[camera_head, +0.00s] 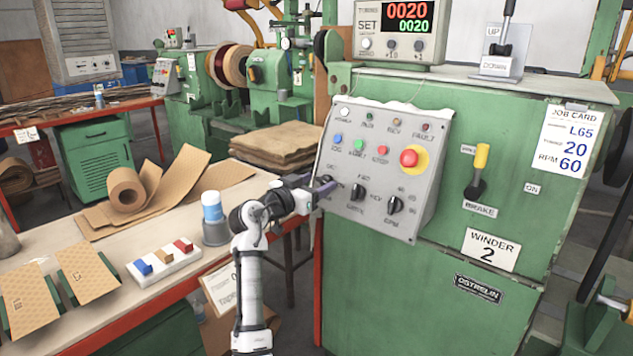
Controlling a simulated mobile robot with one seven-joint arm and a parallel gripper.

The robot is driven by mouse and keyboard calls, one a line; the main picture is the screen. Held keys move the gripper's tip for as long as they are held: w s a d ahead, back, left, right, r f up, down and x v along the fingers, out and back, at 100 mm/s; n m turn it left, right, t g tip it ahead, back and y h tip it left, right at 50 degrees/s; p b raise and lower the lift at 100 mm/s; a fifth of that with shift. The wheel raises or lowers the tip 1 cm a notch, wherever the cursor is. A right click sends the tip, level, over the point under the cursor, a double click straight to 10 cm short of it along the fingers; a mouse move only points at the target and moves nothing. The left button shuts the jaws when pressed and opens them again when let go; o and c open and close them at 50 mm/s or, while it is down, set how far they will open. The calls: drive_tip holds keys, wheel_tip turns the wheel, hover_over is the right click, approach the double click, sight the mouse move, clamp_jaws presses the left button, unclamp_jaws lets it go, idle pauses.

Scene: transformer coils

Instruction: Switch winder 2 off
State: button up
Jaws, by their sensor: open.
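Winder 2 is the green cabinet at right, with a plate reading "WINDER 2" (490,250). Its sloped grey control panel (422,185) has a blue button (338,139), a green button (359,146), a red button (382,150) and a red mushroom button (409,158) on yellow. Below are two visible black knobs, one in the middle (357,192) and one at right (395,204). My gripper (322,188) is open at the panel's lower left. It hides whatever control sits there; contact cannot be told.
A yellow-handled brake lever (480,162) stands right of the panel; another lever (506,35) is on top. Another winder (205,118) stands behind.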

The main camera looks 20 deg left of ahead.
drive_tip(key=shift+w+d, duration=0.15)
drive_tip(key=shift+w, duration=0.1)
drive_tip(key=c, duration=1)
